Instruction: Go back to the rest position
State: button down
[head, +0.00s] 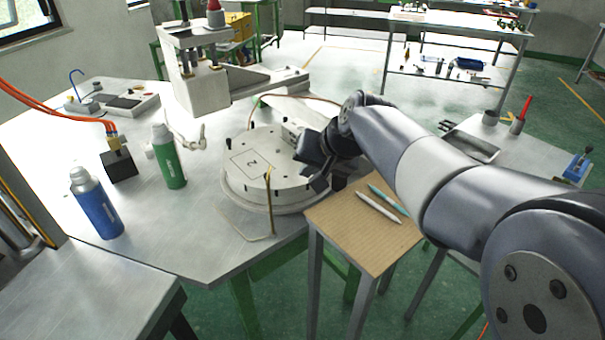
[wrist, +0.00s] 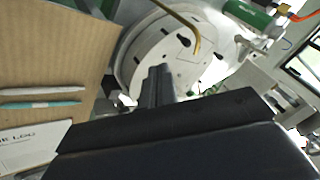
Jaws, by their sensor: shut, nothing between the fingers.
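My gripper (wrist: 157,85) is shut and empty. In the head view my arm reaches in from the right, and the gripper hangs by the right edge of a round white mould (head: 245,172) on the metal table. Its fingertips are mostly hidden there by the gripper body. In the wrist view the closed fingers point toward the round mould (wrist: 183,62), with the small wooden-topped stand (wrist: 60,55) to the left. I cannot tell whether the fingers touch anything.
A green bottle (head: 169,158) and a blue bottle (head: 96,205) stand on the metal table (head: 190,240). A bent brass rod (head: 269,200) rises by the mould. A white pen (head: 378,207) and a teal pen (head: 388,199) lie on the wooden stand. An injection press (head: 195,80) stands behind.

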jog(key=shift+s+d+r, duration=0.1)
jog(key=shift+s+r, duration=0.05)
jog(key=shift+r, duration=0.1)
jog(key=shift+f, duration=0.1)
